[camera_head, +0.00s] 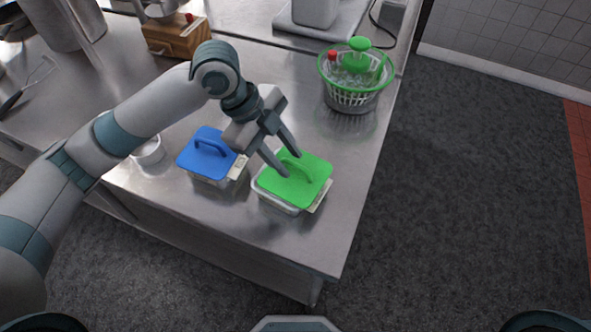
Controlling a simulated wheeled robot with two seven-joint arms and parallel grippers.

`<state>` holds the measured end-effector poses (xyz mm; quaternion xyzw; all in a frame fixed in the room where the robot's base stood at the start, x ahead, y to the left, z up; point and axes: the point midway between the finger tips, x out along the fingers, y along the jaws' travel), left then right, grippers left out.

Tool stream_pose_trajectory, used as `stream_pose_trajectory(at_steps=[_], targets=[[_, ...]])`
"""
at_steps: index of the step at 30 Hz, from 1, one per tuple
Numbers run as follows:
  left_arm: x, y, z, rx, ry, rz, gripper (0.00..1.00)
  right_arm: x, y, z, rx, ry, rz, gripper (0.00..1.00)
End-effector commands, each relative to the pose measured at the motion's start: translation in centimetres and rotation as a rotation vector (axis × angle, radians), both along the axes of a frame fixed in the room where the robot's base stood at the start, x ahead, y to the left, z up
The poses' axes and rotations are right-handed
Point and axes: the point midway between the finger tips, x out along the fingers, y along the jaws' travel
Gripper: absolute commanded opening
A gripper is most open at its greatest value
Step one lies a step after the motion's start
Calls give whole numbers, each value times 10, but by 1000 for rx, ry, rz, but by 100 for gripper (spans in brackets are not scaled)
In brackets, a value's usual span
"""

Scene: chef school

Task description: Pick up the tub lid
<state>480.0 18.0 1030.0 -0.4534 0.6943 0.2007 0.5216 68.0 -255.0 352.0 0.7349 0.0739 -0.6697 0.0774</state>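A green tub lid (305,184) with a raised handle sits on a light tub (272,198) near the front right of the steel counter. A blue lid (203,148) with a handle sits on a second tub (207,180) just to its left. My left gripper (291,163) reaches in over the green lid. Its two fingers are apart, at the lid's handle, with nothing visibly clamped between them. I cannot tell whether the fingers touch the handle. My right gripper is not in view.
A green-and-white salad spinner (352,95) stands at the counter's right edge. A small white cup (148,150) is left of the blue lid. A wooden block (172,38) stands at the back. The steel counter (345,160) is clear right of the green lid.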

Motion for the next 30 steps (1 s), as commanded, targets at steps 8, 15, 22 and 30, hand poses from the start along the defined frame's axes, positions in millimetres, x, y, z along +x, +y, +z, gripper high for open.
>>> stream_pose_trajectory(at_steps=[8,15,22,30], targets=[[0,0,0,0,0,0,31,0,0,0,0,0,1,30],[0,0,0,-1,-1,-1,9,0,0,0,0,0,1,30],[0,0,0,-1,-1,-1,0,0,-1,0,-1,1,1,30],[0,0,3,-1,-2,-1,0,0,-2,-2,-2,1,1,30]])
